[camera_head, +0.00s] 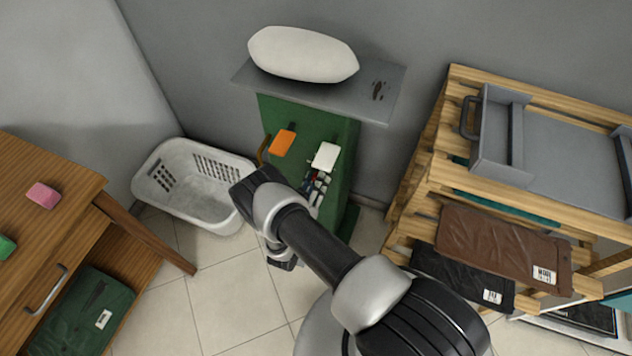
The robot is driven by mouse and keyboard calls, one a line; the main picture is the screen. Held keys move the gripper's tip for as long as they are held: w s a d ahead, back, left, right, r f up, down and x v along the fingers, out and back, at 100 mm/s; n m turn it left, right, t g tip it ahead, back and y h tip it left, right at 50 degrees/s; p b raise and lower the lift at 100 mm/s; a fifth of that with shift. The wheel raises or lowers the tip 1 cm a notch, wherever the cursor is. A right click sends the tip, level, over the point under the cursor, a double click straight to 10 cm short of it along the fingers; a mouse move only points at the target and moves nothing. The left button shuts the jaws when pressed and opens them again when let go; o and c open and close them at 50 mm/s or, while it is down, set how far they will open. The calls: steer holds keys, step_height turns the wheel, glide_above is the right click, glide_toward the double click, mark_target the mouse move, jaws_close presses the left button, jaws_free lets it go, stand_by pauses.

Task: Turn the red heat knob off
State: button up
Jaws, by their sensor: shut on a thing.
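The green cabinet (340,135) stands against the back wall under a grey top. My arm reaches to its front face. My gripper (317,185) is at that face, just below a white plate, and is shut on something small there. I cannot tell which way the knob is turned.
An orange plate (283,143) and a white plate (326,156) are on the cabinet front. A white pad (303,54) lies on top. A white basket (190,180) stands left; a wooden rack (420,180) stands right. A wooden table (60,225) is far left.

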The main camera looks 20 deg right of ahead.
steer(key=shift+n, duration=0.7)
steer(key=o, duration=1.1)
steer(key=shift+c, duration=0.2)
steer(key=v, duration=1.2)
